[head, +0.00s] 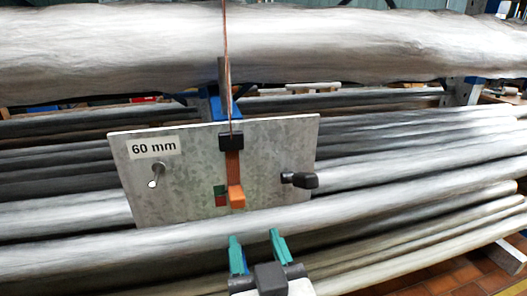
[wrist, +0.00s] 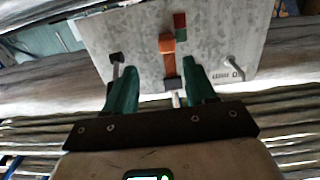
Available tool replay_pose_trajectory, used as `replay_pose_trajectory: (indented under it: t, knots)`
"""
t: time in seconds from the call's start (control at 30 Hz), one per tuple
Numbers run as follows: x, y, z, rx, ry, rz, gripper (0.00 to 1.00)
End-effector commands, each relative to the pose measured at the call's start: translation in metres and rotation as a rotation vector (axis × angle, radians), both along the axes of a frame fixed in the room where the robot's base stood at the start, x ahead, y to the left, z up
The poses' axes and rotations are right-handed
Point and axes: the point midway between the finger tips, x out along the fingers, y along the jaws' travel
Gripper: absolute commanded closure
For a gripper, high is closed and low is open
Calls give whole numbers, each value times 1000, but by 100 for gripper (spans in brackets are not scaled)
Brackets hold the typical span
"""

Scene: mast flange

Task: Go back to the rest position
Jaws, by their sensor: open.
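My gripper (head: 255,236), with two green fingers, is open and empty. In the head view it is just below the lower edge of a grey metal plate (head: 265,150). In the wrist view the gripper (wrist: 159,63) shows its fingers spread, with the plate (wrist: 215,50) beyond them and nothing held. The plate bears a "60 mm" label (head: 154,147), an orange handle (head: 236,193) below a black block (head: 232,141), a silver pin (head: 156,174) at left and a black knob (head: 300,180) at right. The gap between fingertips and plate is hard to judge.
A small green and red marker (head: 220,196) sits beside the orange handle. A thin copper-coloured cable (head: 226,50) rises from the black block. Large grey pipe-like lengths (head: 400,45) run across behind and around the plate. A tiled floor (head: 455,278) shows at lower right.

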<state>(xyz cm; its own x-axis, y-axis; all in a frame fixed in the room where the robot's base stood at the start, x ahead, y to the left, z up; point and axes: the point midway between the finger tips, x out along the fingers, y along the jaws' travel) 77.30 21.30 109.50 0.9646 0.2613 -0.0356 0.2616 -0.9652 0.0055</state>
Motion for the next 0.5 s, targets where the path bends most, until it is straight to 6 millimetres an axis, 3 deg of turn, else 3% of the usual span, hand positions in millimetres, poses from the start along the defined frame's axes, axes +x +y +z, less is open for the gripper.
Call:
replay_pose_trajectory:
  t: [0.17,0.27,0.37,0.5]
  knots:
    - [9,-61,-68,-82,199,-100,45]
    - [3,-108,-120,-137,363,-166,45]
    - [-15,-154,-170,-181,535,-221,45]
    - [-60,-212,-234,-220,789,-276,45]
